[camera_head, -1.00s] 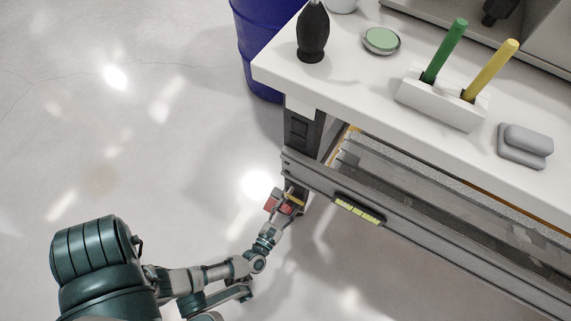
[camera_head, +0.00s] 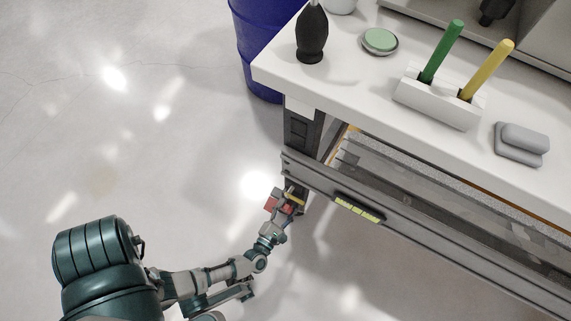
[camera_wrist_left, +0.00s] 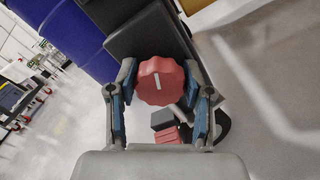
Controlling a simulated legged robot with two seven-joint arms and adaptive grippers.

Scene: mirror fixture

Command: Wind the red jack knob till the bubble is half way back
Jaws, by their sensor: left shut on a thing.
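The red jack knob (camera_wrist_left: 160,84) has a scalloped rim and a short white mark on its face, tilted a little off upright in the wrist view. My left gripper (camera_wrist_left: 160,78) is shut on it, one finger at each side. In the head view my left gripper (camera_head: 284,200) is at the bench's near left corner, where red parts show partly behind it. The level vial (camera_head: 357,209) is a yellow-green strip on the bench's front rail; its bubble is too small to make out. My right gripper is out of view.
The white bench top (camera_head: 350,92) carries a black bulb blower (camera_head: 312,35), a green-lidded tin (camera_head: 380,40), a holder (camera_head: 437,97) with green and yellow sticks, and a grey block (camera_head: 522,143). A blue drum (camera_head: 255,50) stands behind the corner. The floor at left is clear.

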